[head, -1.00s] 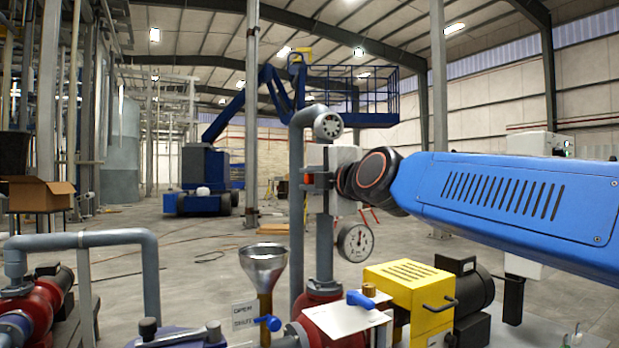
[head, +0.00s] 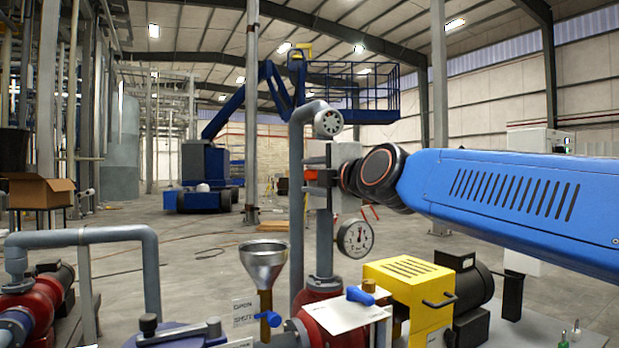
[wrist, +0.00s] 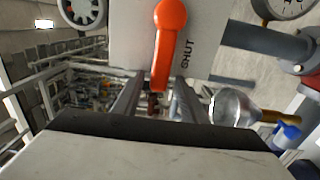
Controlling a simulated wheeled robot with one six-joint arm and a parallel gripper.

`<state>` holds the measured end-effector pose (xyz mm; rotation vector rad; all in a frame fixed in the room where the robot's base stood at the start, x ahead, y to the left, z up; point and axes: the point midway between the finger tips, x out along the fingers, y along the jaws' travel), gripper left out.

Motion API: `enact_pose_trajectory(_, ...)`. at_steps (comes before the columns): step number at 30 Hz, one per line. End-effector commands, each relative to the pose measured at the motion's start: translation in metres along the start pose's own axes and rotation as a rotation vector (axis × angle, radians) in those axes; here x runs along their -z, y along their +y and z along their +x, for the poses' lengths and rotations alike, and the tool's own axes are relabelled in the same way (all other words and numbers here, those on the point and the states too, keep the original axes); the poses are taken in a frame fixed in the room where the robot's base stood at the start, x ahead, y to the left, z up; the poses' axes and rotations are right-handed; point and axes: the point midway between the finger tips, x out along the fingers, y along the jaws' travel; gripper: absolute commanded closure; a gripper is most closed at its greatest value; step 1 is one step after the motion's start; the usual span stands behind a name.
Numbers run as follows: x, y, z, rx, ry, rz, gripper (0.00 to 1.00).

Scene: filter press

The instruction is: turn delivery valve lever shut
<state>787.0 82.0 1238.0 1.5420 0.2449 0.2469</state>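The delivery valve lever (wrist: 168,45) is orange and shows large in the wrist view, over a pale plate (wrist: 207,25) marked SHUT. Its rounded pivot end is at the top and its handle points down, nearly along the picture's vertical. My gripper (wrist: 158,82) is open, with its two dark fingers on either side of the handle's lower end. Gaps show between handle and fingers, so I see no grip. In the head view my gripper (head: 314,175) reaches left beside the upright grey pipe; the lever is mostly hidden there.
A round gauge (head: 355,238) hangs just below my gripper. A metal funnel (head: 263,262), a small blue lever (head: 268,318) and a yellow machine (head: 408,290) stand lower down. A round vented fitting (head: 328,122) is above.

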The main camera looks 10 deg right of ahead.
Motion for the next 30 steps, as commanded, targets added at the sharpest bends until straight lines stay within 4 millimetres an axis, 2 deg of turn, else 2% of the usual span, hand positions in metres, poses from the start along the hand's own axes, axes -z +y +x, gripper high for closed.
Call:
enact_pose_trajectory(21, 0.0, 0.001, -0.12, -0.002, -0.001, -0.001, 0.61)
enact_pose_trajectory(30, 0.0, -0.001, -0.156, 0.0, -0.001, 0.0, 0.61)
